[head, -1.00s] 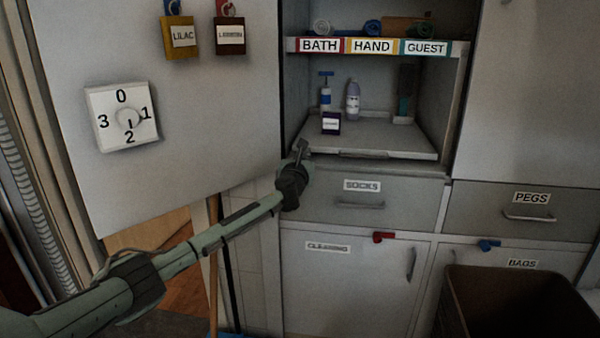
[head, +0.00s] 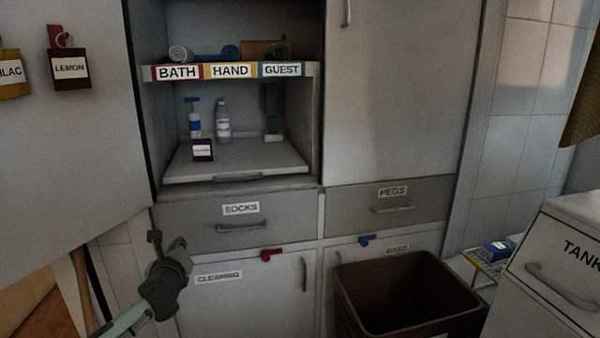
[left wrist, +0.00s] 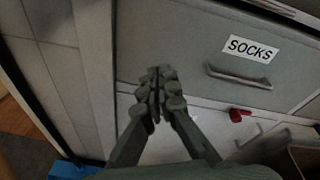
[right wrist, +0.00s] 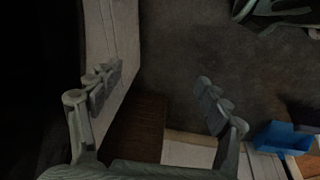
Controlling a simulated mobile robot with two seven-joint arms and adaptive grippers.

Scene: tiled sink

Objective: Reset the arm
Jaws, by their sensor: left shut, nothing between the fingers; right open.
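My left gripper (head: 168,250) is in the lower left of the head view, in front of the grey cabinet, just left of the SOCKS drawer (head: 280,226). In the left wrist view its fingers (left wrist: 157,95) are together with nothing between them, and the SOCKS drawer shows beyond them at upper right. My right gripper (right wrist: 160,95) shows only in the right wrist view. Its fingers are wide apart and empty, above a dark floor. The right arm is out of the head view.
A brown bin (head: 400,262) stands at lower right of the head view. A pull-out shelf (head: 255,157) holds bottles and a small dark labelled box (head: 202,150). The large door panel (head: 60,150) stands at left. A TANK-labelled unit (head: 545,285) is at far right.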

